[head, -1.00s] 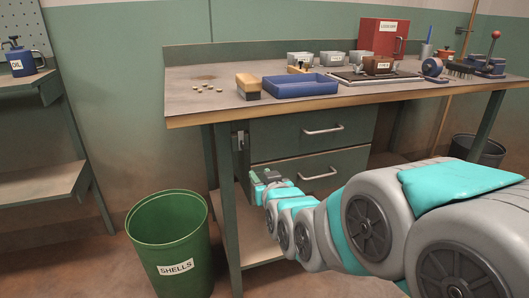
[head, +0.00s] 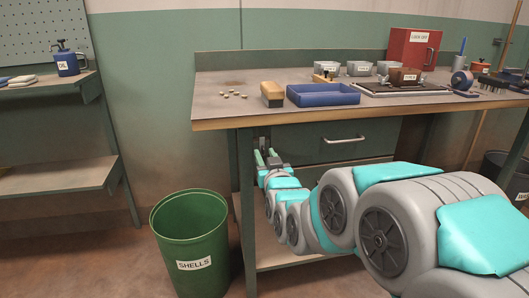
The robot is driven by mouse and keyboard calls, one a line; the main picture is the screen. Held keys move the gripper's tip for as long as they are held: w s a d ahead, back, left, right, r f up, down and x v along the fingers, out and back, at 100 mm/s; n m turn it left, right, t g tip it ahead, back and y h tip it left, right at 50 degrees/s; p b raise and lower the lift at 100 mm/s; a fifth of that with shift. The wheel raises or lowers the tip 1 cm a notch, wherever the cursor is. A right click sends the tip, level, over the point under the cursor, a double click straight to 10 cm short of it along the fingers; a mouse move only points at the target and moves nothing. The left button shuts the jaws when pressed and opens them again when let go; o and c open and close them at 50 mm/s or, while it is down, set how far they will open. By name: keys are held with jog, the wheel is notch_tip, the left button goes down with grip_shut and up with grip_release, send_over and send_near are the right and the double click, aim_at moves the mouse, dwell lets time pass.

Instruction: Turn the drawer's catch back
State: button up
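The workbench's upper drawer (head: 312,148) is closed, with a silver bar handle (head: 345,140) on its front. The catch (head: 264,142) is a small grey metal piece at the drawer's left edge, by the bench leg. The catch's lower part is hidden by my gripper.
A green shells bin (head: 190,240) stands left of the bench. On the benchtop (head: 225,107) are a blue tray (head: 323,97), a brush (head: 272,94) and several nuts. Floor between shelf and bin is clear.

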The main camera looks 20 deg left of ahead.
jog(key=shift+x, duration=0.8)
grip_shut()
